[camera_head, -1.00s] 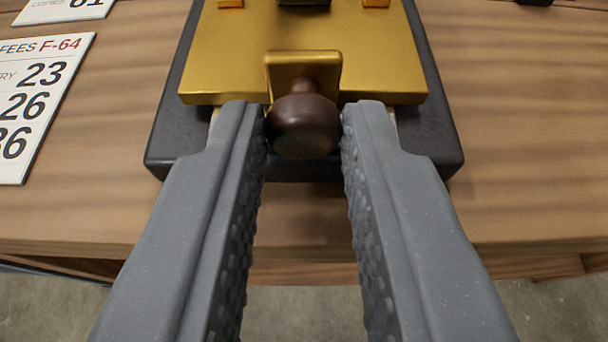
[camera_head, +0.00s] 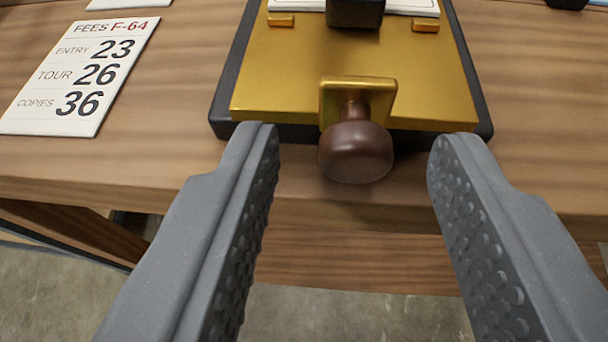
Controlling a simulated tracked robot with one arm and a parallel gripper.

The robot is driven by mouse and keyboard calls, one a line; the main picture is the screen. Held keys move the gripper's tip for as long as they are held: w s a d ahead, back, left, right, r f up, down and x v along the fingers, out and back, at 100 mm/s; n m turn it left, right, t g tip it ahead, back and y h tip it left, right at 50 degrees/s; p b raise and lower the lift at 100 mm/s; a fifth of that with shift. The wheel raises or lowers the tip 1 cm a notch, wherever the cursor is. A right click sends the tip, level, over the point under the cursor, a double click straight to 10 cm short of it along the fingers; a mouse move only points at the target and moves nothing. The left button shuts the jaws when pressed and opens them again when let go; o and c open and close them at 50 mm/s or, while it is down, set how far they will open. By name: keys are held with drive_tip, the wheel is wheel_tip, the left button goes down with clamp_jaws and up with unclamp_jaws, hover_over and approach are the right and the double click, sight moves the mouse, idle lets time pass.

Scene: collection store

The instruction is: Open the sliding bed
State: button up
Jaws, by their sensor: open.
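The sliding bed is a gold plate (camera_head: 290,80) on a dark base (camera_head: 222,110) on the table. Its front edge lies close to the base's front edge, with only a thin dark strip showing below it. A round brown knob (camera_head: 356,155) sticks out toward me from a gold bracket (camera_head: 386,92) at the middle of that edge. My gripper (camera_head: 356,136) is open wide and empty. Its grey fingers stand on either side of the knob, with a clear gap on both sides.
A dark block (camera_head: 355,12) and a white card (camera_head: 412,6) are at the far end of the plate. A fees sign (camera_head: 82,75) lies on the wooden table (camera_head: 545,95) at left. The table's front edge runs below the knob, with floor beyond.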

idle(0.3)
drive_tip(key=v, duration=1.3)
drive_tip(key=shift+s, duration=0.4)
drive_tip(key=shift+r, duration=0.1)
drive_tip(key=w+a+r+h+p, duration=0.1)
drive_tip(key=w+a+r+p, duration=0.2)
drive_tip(key=r, duration=0.8)
drive_tip(key=w+a+r+p, duration=0.2)
drive_tip(key=w+a+r, duration=0.1)
drive_tip(key=r, duration=0.9)
drive_tip(key=s+a+r+t+y+p, duration=0.1)
drive_tip(key=s+a+r, duration=0.1)
drive_tip(key=a+r, duration=0.7)
drive_tip(key=s+a+r+t+y+p, duration=0.1)
drive_tip(key=s+a+r+p, duration=0.1)
drive_tip(key=a+r, duration=0.8)
wheel_tip(320, 180, up, 5)
drive_tip(key=shift+f+n, duration=0.1)
drive_tip(key=shift+n, duration=0.3)
